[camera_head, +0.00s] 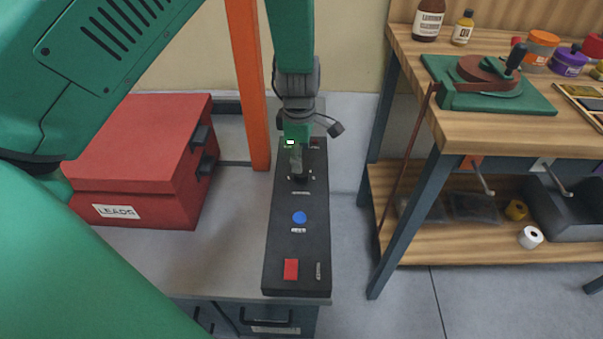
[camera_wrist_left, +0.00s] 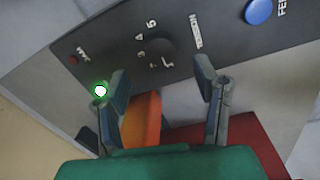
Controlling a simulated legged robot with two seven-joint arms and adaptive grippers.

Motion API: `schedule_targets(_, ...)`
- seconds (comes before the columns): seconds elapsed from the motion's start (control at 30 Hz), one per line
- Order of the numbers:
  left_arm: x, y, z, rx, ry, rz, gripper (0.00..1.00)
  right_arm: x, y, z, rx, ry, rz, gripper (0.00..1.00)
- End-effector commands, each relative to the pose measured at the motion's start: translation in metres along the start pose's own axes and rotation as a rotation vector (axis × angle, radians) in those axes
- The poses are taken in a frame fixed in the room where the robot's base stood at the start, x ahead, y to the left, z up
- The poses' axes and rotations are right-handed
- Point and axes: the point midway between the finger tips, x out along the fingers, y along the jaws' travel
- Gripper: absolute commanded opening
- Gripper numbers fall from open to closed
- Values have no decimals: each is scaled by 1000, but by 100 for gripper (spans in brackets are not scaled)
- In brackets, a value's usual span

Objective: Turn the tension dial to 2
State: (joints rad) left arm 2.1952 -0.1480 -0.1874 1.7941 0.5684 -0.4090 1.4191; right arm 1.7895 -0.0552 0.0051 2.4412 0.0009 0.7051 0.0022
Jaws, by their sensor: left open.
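The tension dial (camera_wrist_left: 158,48) is a dark round knob on a black control panel (camera_head: 283,240). In the left wrist view, white numbers curve around it and a white label (camera_wrist_left: 196,31) stands beside it. Its pointer setting is too dark to read. My left gripper (camera_wrist_left: 163,80) is open, its two fingers apart with the dial beyond and between their tips. In the head view the gripper (camera_head: 298,168) hangs over the far part of the panel and largely hides the dial. Contact cannot be told. My right gripper is not in view.
The panel also has a blue button (camera_head: 299,217) and a red square button (camera_head: 291,269). A red LEADS box (camera_head: 140,160) and orange post (camera_head: 247,80) stand left. A wooden workbench (camera_head: 480,140) stands right, beyond a gap.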

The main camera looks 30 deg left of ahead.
Motion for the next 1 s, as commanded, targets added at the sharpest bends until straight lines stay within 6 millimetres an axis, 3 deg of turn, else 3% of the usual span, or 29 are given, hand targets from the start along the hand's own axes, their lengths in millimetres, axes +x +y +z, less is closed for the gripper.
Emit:
schedule_targets(0.1, 28, -1, 0, 1, 1, -2, 55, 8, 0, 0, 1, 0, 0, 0)
schedule_targets(0.3, 53, 0, -1, 1, -1, 0, 55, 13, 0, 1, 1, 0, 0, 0)
schedule_targets(0.73, 61, 0, -1, 2, -1, 2, 55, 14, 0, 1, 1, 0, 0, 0)
schedule_targets(0.87, 61, 0, -1, 2, 0, 1, 10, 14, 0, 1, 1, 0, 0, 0)
schedule_targets(1.0, 61, 0, -1, 2, -1, 2, 6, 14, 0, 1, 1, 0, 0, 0)
